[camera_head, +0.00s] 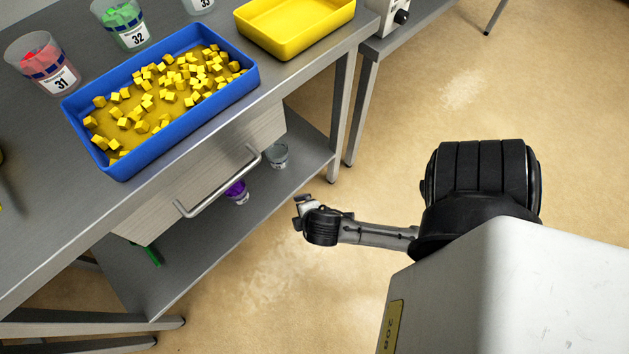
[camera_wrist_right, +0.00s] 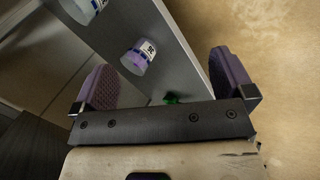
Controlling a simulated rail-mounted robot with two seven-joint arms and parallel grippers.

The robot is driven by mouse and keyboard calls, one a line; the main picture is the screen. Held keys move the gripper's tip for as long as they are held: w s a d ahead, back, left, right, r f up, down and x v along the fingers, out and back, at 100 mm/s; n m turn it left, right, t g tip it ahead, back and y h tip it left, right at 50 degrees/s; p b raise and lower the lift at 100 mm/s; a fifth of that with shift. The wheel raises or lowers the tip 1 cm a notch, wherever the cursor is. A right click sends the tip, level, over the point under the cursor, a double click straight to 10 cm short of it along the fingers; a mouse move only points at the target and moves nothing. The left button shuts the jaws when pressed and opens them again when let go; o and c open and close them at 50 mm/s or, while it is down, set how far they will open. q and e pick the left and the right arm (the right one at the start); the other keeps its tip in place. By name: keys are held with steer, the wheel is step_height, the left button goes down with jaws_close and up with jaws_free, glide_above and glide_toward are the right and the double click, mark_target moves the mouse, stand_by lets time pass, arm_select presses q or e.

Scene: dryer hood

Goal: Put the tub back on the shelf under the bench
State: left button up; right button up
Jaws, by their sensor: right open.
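A clear tub with purple contents (camera_head: 238,192) stands on the shelf (camera_head: 290,170) under the bench, partly hidden by the drawer handle. It also shows in the right wrist view (camera_wrist_right: 138,57), between and beyond the fingers. A clear tub with greyish contents (camera_head: 277,155) stands farther back on the same shelf. A tub is cut off at the top of the wrist view (camera_wrist_right: 82,8). My right gripper (camera_head: 299,205) is beside the shelf's open edge. Its purple-grey fingers (camera_wrist_right: 166,80) are wide apart with nothing gripped. My left gripper is out of view.
The bench top holds a blue tray (camera_head: 190,112) of yellow cubes, a yellow tray (camera_head: 295,28) and numbered tubs, including tub 31 (camera_head: 42,65) and tub 32 (camera_head: 122,24). A drawer with a bar handle (camera_head: 215,185) hangs above the shelf. A green item (camera_head: 152,256) lies near the shelf's front end.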

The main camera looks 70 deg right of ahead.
steer(key=s+a+r+m+g+y, duration=0.1)
steer(key=s+a+r+m+y, duration=0.3)
steer(key=a, duration=0.4)
step_height(320, 180, up, 3)
steer(key=shift+s+a+f+m+y, duration=0.2)
steer(key=shift+s+m+y, duration=0.1)
steer(key=shift+s+m, duration=0.4)
